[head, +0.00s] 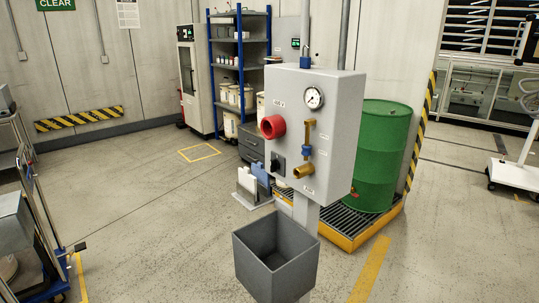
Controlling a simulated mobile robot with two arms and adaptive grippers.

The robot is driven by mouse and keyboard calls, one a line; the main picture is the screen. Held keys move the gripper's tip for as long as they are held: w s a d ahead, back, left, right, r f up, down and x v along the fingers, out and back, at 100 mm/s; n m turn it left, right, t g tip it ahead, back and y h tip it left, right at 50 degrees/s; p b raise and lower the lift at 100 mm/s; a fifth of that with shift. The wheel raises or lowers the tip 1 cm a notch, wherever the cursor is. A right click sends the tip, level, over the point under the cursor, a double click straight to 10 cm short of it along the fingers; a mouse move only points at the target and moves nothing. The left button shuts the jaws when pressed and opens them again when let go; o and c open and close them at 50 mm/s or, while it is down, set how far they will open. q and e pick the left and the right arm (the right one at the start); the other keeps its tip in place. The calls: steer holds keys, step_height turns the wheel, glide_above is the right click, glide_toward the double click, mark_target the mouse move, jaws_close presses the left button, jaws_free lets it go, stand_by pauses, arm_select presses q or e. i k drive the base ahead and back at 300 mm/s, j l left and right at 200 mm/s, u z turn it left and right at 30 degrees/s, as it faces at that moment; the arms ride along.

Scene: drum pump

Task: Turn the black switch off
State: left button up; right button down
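The black switch (277,162) is on the lower left of the front face of a grey control box (335,130). It is small in the head view, and I cannot tell which position it is in. A large red knob (272,127) sits just above it. A brass spout (303,171) and a brass pipe with a blue valve handle (306,150) are to its right. A round gauge (314,97) is at the upper right of the face. Neither of my grippers shows in the head view.
A grey open bin (276,252) hangs below the box on its post. A green drum (382,155) stands behind it on a yellow spill pallet (352,236). A cart (40,220) is at the left. The floor in front at left is clear.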

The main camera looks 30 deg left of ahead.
mark_target(275, 165)
steer(key=i+j, duration=0.15)
steer(key=j, duration=0.35)
steer(key=i+j, duration=0.15)
steer(key=j, duration=0.35)
steer(key=i+j+z, duration=0.1)
steer(key=j, duration=0.45)
steer(key=i+j, duration=0.15)
steer(key=j, duration=0.35)
steer(key=i+j, duration=0.15)
steer(key=j, duration=0.35)
steer(key=i+j+z, duration=0.1)
steer(key=j, duration=0.45)
steer(key=i+j, duration=0.1)
steer(key=j, duration=0.4)
